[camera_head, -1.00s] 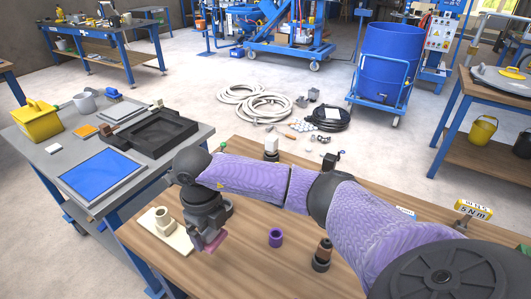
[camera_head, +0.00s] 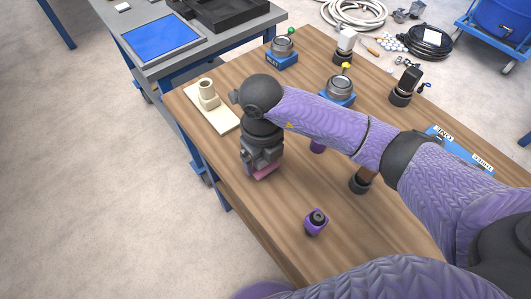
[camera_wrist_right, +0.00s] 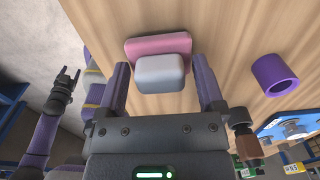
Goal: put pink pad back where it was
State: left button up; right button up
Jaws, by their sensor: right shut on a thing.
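The pink pad (camera_head: 265,173) is under my right gripper (camera_head: 263,163) in the head view, low over the wooden table; I cannot tell whether it touches the wood. In the right wrist view the pad (camera_wrist_right: 145,46) is a flat pink slab with a pale grey block (camera_wrist_right: 160,74) on it. My right gripper (camera_wrist_right: 163,85) is shut on this block, one finger on each side. My left gripper (camera_wrist_right: 68,76) shows at the left of the wrist view, over the floor, with its fingers apart and empty. It is not in the head view.
A cream plate with a hollow post (camera_head: 224,116) lies left of the gripper. A purple ring (camera_head: 317,146) is partly behind my arm. A purple-black part (camera_head: 316,221) stands nearer. Blue-based round devices (camera_head: 337,90) stand farther back. The table's left front edge is close; bare wood lies around the pad.

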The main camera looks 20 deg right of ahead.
notch_tip(320, 180, down, 2)
jog(key=o, duration=0.8)
pick_arm(q)
jog(key=s+a+f+g, duration=0.1)
jog(key=a+f+g, duration=0.1)
jog(key=a+f, duration=0.15)
pick_arm(e)
jog(key=shift+o, duration=0.6)
jog(key=shift+a+r, duration=0.15)
jog(key=shift+a, duration=0.45)
jog(key=shift+d+r, duration=0.1)
jog(key=shift+d, duration=0.1)
pick_arm(q)
jog(key=w+d+r+t+p, duration=0.1)
jog(key=w+d+r+p, duration=0.1)
jog(key=r+p, duration=0.3)
jog(key=shift+d+r, duration=0.35)
jog(key=shift+d, duration=0.4)
pick_arm(e)
notch_tip(320, 180, up, 13)
